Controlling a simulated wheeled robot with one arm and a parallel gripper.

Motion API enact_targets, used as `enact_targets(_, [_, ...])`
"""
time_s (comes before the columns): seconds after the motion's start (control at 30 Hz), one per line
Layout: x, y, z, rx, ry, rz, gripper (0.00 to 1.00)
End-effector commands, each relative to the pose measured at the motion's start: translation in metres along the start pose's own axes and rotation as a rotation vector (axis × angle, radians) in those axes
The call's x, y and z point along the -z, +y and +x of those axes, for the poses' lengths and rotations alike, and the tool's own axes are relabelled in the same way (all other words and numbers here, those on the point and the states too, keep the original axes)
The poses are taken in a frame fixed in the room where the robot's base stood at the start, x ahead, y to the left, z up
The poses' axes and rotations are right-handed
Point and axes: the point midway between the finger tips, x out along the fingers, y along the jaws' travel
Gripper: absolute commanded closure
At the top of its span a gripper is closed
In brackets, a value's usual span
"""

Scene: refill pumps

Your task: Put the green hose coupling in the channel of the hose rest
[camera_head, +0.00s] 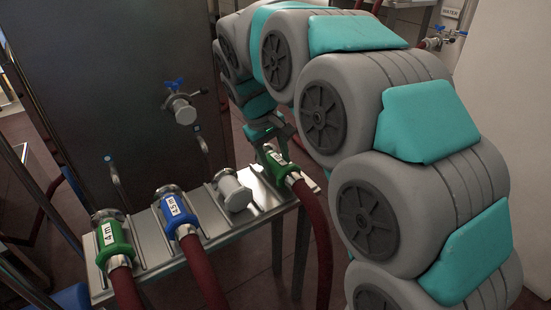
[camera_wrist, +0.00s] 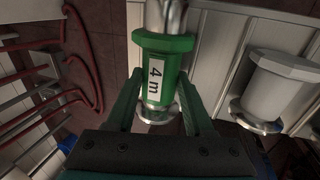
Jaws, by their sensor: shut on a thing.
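My gripper (camera_head: 268,143) is shut on a green hose coupling (camera_head: 280,167) with a dark red hose, at the right end of the metal hose rest (camera_head: 155,238). In the wrist view the held coupling (camera_wrist: 152,52) carries a white "4 m" label, with a finger of my gripper (camera_wrist: 160,90) on each side. The coupling lies over or in the rightmost part of the rest. I cannot tell whether it touches the channel floor. A second green coupling (camera_head: 113,240), also labelled 4 m, lies at the rest's left end.
The grey one is to the right in the wrist view (camera_wrist: 278,82). A blue-handled valve (camera_head: 180,106) is on the dark panel behind.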

Motion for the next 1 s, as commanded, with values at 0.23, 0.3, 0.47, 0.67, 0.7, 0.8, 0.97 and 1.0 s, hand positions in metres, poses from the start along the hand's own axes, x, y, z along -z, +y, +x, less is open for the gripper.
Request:
enact_targets(0.23, [0.0001,0.0002,0.0003,-0.001,0.001,0.0,1.0])
enact_targets(0.3, [0.0001,0.0001,0.0011,-0.001,0.001,0.0,1.0])
enact_targets(0.47, [0.0001,-0.0002,0.003,-0.001,0.001,0.0,1.0])
enact_targets(0.67, [0.0002,-0.0007,0.0039,-0.001,0.001,0.0,0.33])
enact_targets(0.7, [0.0002,-0.0008,0.0039,-0.001,0.001,0.0,0.28])
enact_targets(0.8, [0.0002,-0.0009,0.0039,-0.001,0.001,0.0,0.17])
enact_targets(0.97, [0.0002,-0.001,0.0041,0.0,0.001,0.0,0.12])
enact_targets(1.0, [0.0002,-0.001,0.0041,0.0,0.001,0.0,0.12])
